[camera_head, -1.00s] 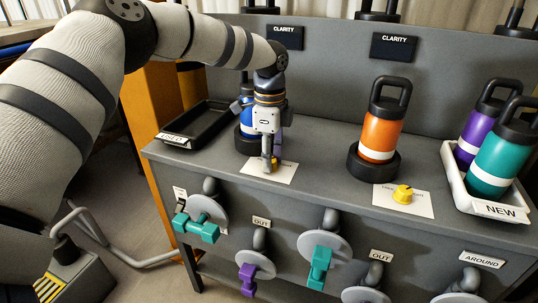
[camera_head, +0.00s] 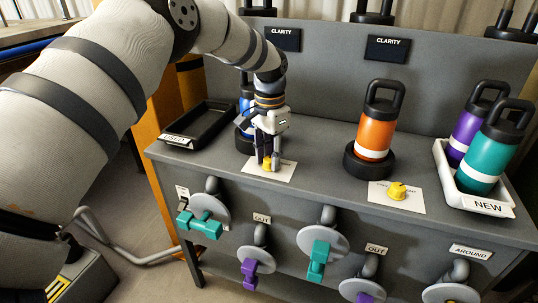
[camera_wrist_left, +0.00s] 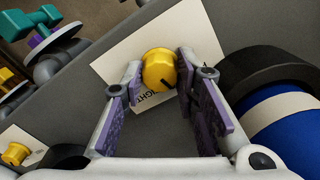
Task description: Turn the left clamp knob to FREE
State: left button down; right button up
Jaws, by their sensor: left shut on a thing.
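The left clamp knob, small and yellow (camera_head: 269,164), sits on a white card (camera_head: 282,171) in front of the blue bottle. In the left wrist view the knob (camera_wrist_left: 160,70) shows a dark pointer line toward its lower right. Part of the card's lettering, ending in "IGHT", shows there; the rest is hidden. My left gripper (camera_head: 267,161) points down with its purple-padded fingers on either side of the knob, shut on it. The blue bottle (camera_head: 247,92) stands in a black ring behind, partly hidden by my arm. My right gripper is out of view.
A second yellow knob (camera_head: 397,190) sits on its own card below the orange bottle (camera_head: 379,118). An empty black tray (camera_head: 199,126) is at left. A white tray (camera_head: 484,205) marked NEW holds purple and teal bottles. Several handled valves line the bench front.

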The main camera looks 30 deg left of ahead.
aim_at(270, 158)
pick_arm(q)
jog(key=n, duration=0.6)
dwell(0.7)
jog(key=c, duration=1.2)
grip_release()
jog(key=shift+f, duration=0.1)
jog(key=shift+c, duration=0.2)
notch_tip(270, 158, up, 12)
